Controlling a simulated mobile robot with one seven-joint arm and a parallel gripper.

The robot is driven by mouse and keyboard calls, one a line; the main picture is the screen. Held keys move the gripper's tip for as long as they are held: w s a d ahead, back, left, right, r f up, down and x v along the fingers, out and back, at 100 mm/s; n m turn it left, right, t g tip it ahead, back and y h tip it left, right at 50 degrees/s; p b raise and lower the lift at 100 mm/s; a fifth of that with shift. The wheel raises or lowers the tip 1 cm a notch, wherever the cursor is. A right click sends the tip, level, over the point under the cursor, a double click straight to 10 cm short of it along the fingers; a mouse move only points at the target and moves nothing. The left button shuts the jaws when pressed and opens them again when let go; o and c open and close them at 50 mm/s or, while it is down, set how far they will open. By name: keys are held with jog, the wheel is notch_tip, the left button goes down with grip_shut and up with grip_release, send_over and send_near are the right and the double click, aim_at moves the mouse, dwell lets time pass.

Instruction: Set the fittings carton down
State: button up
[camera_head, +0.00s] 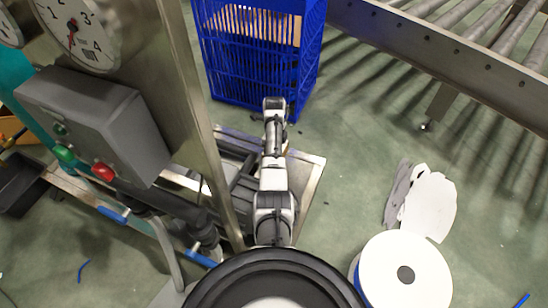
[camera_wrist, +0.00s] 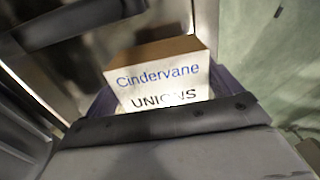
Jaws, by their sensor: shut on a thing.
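The fittings carton (camera_wrist: 160,80) shows in the wrist view as a box with a white face printed "Cindervane UNIONS" and a tan top. My gripper (camera_wrist: 166,98) is shut on it, with dark fingers on its left and right sides. The lower part of the carton is hidden behind the gripper body. In the head view my arm reaches away over a low metal-edged platform and hides most of the gripper and carton. I cannot tell whether the carton touches a surface below.
A blue crate (camera_head: 236,62) stands beyond the arm. A steel post and grey button box (camera_head: 92,125) stand close on the left. A roller conveyor (camera_head: 430,50) runs at upper right. A white spool (camera_head: 385,275) sits at lower right.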

notch_tip(320, 180, down, 4)
jog(key=shift+f+b, duration=0.25)
jog(key=shift+b, duration=0.65)
jog(key=shift+r, duration=0.1)
jog(key=o, duration=0.9)
notch_tip(320, 180, up, 12)
jog(key=p, duration=0.5)
